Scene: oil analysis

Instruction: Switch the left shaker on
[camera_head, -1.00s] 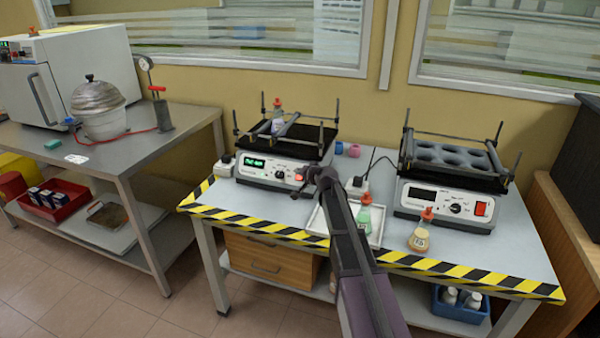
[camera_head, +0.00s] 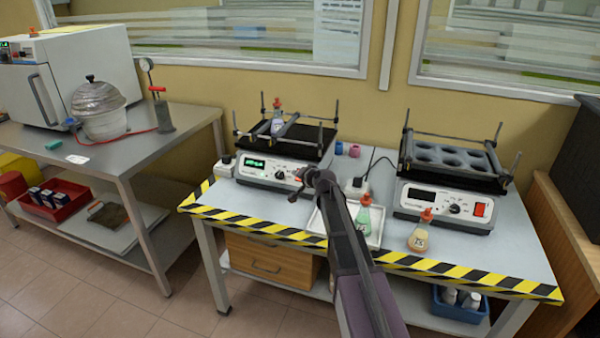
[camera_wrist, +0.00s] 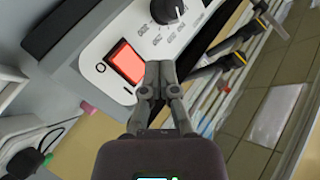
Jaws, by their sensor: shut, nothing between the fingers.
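The left shaker (camera_head: 262,170) stands on the striped-edge table, with a lit green display and a flask (camera_head: 277,118) with an orange cap on its platform. In the wrist view its front panel shows a glowing red switch (camera_wrist: 127,62) and a black knob (camera_wrist: 166,10). My gripper (camera_wrist: 158,68) is shut and empty, its fingertips close beside the red switch, towards the knob side. I cannot tell whether they touch the panel. In the head view my gripper (camera_head: 304,187) is in front of the shaker's right end and hides the switch.
The right shaker (camera_head: 448,200) has a dark display and an empty platform. A white tray (camera_head: 375,238) with a green-liquid flask (camera_head: 364,215) and an amber-liquid flask (camera_head: 420,232) stand near the front edge. Pink and blue caps (camera_head: 354,150) lie behind.

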